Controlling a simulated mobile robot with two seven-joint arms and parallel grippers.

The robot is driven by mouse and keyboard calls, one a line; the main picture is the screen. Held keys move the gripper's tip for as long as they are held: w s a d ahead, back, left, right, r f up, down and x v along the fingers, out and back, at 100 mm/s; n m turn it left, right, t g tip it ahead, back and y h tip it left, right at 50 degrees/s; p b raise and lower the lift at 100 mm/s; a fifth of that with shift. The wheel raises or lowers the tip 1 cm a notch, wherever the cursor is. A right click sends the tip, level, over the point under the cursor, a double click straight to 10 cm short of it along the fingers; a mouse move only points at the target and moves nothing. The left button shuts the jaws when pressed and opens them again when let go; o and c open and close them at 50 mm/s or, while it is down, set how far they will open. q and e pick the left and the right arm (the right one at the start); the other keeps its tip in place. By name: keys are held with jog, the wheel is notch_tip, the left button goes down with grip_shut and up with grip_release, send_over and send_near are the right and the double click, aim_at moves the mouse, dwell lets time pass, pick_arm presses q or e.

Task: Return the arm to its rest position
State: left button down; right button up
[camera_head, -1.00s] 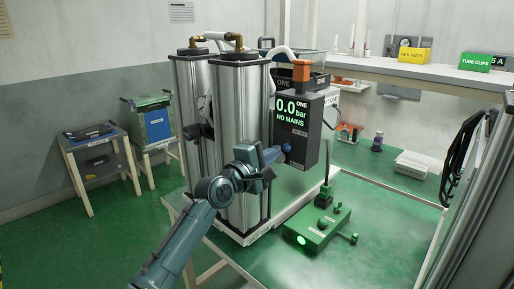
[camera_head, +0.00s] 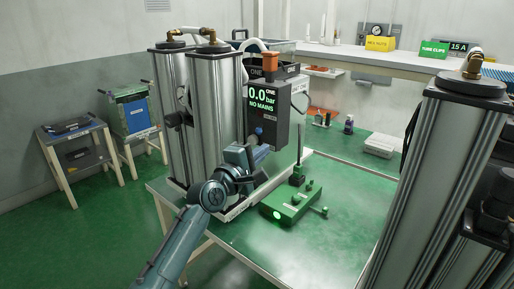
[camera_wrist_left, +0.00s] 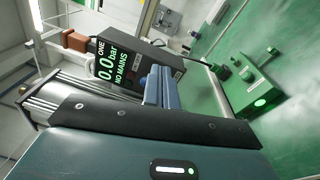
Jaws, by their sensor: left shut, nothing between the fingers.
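My left arm comes in from the lower left in the head view. Its gripper (camera_head: 260,148) is just in front of the display box (camera_head: 268,108), which reads "0.0 bar NO MAINS" under the label ONE. In the left wrist view the blue fingers (camera_wrist_left: 160,88) are together with nothing between them, and the display box (camera_wrist_left: 130,62) is just beyond them. I cannot tell whether the fingertips touch the box. Two tall silver sieve columns (camera_head: 215,105) stand behind the arm. My right gripper is not in view.
A green device (camera_head: 292,205) with a lit button sits on the green table (camera_head: 340,225). Another silver column (camera_head: 440,180) stands close at the right. The green table's middle is clear.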

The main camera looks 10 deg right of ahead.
pick_arm(q)
jog(key=shift+s+f, duration=0.1)
jog(key=shift+s, duration=0.1)
jog(key=shift+w+f, duration=0.1)
jog(key=s+a+f+m+g+y, duration=0.1)
jog(key=s+a+f+m+y, duration=0.15)
jog(key=s+a+f, duration=0.55)
jog(key=s+a+f+m+y, duration=0.25)
jog(key=s+f, duration=0.45)
jog(key=f, duration=0.4)
jog(key=s+a+f+m+g+y, duration=0.15)
jog(key=s+a+f+m, duration=0.25)
jog(key=s+a+f, duration=0.45)
jog(key=s+a+f+m+y, duration=0.1)
jog(key=s+a+f+m, duration=0.1)
jog(key=s, duration=0.4)
jog(key=s+a+f+m+g+y, duration=0.1)
jog(key=s+a+f+m, duration=0.1)
jog(key=s, duration=0.4)
jog(key=shift+s+f+m+y, duration=0.15)
jog(key=shift+f+m+y, duration=0.2)
jog(key=shift+f+m, duration=0.5)
